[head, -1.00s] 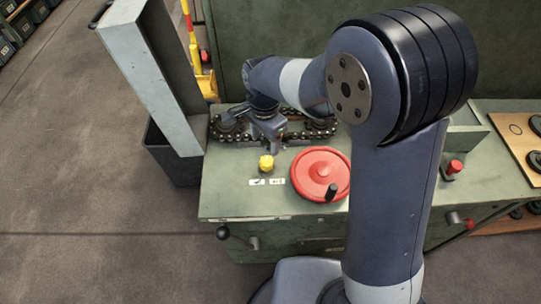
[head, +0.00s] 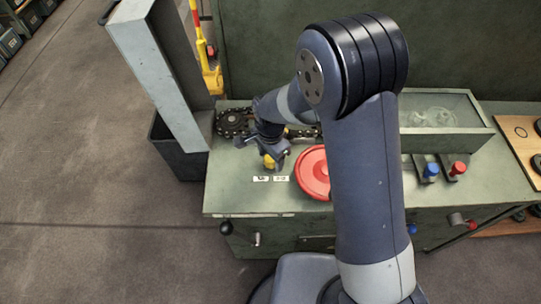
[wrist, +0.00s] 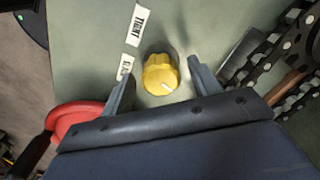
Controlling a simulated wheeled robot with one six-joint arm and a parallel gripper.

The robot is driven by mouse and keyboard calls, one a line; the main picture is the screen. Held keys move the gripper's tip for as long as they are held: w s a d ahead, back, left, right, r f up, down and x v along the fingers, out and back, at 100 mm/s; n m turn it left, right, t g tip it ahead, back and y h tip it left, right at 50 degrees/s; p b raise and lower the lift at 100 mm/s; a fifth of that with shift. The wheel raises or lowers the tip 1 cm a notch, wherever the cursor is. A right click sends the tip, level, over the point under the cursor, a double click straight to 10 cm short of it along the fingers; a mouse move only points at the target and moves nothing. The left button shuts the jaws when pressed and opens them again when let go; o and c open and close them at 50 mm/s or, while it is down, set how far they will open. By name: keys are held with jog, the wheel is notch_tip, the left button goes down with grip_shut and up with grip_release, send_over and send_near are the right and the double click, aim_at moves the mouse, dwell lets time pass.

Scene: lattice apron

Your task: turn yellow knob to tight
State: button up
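The yellow knob (wrist: 160,74) stands upright on the green bench top (wrist: 80,45). Its white pointer mark faces the lower right of the wrist view, away from the TIGHT label (wrist: 140,26). A second label (wrist: 125,67) is partly hidden by a finger and I cannot read it fully. My gripper (wrist: 160,69) is open, one finger on each side of the knob, with gaps visible on both sides. In the head view my gripper (head: 272,154) is right at the yellow knob (head: 269,163), covering part of it.
A chain on sprockets (head: 234,122) runs behind the gripper. Blue (head: 431,169) and red (head: 458,168) knobs stand farther right. A grey upright panel (head: 157,75) rises at left.

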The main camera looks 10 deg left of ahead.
jog(key=c, duration=0.9)
jog(key=shift+c, duration=0.2)
jog(key=n+b, duration=0.2)
jog(key=n, duration=0.2)
jog(key=n+b, duration=0.1)
jog(key=n, duration=0.3)
jog(key=shift+b, duration=0.4)
jog(key=n+b, duration=0.1)
jog(key=n, duration=0.5)
jog(key=shift+d+n, duration=0.1)
jog(key=shift+n, duration=0.3)
jog(key=n+b, duration=0.1)
jog(key=n, duration=0.5)
jog(key=shift+n, duration=0.4)
